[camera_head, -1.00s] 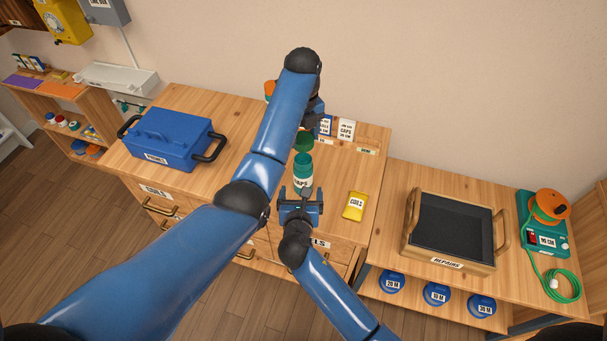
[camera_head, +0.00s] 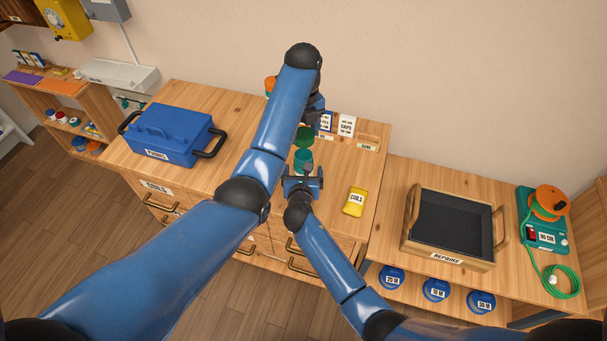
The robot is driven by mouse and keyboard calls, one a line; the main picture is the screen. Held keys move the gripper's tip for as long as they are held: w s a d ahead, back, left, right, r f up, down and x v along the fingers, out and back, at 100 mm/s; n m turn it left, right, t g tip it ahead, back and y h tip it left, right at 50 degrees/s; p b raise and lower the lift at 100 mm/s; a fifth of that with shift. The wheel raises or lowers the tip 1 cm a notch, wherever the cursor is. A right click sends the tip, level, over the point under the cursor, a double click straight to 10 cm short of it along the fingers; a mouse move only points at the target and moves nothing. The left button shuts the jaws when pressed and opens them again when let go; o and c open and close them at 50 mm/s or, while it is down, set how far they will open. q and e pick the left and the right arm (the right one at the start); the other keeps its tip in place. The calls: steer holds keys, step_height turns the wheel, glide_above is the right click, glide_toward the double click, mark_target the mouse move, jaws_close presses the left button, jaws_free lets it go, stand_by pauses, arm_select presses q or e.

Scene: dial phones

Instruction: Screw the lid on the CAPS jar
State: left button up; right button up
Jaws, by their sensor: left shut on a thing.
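The CAPS jar (camera_head: 303,158) is a green jar standing upright on the wooden cabinet top. Its label is hidden now by my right gripper (camera_head: 303,174), which is at the jar's near side; whether its fingers close around the jar is too small to tell. My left gripper (camera_head: 309,124) is partly hidden by its own arm and is shut on the dark green lid (camera_head: 304,138). The lid is just beyond the jar's mouth in the picture, apparently held above it and apart from it.
A yellow COILS packet (camera_head: 355,201) lies right of the jar. A blue toolbox (camera_head: 172,136) stands at the left. White cards (camera_head: 346,126) stand behind. A REPAIRS tray (camera_head: 434,258) and an orange reel (camera_head: 548,205) sit on the lower bench at the right.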

steer(key=shift+x, duration=1.25)
steer(key=c, duration=1.5)
arm_select(q)
glide_above(304, 150)
steer(key=s, duration=0.2)
steer(key=shift+s+f, duration=0.1)
steer(key=shift+f, duration=2.4)
steer(key=shift+f, duration=0.9)
steer(key=shift+f, duration=0.55)
arm_select(e)
jaws_close()
arm_select(q)
steer(key=m, duration=0.6)
steer(key=shift+m, duration=0.4)
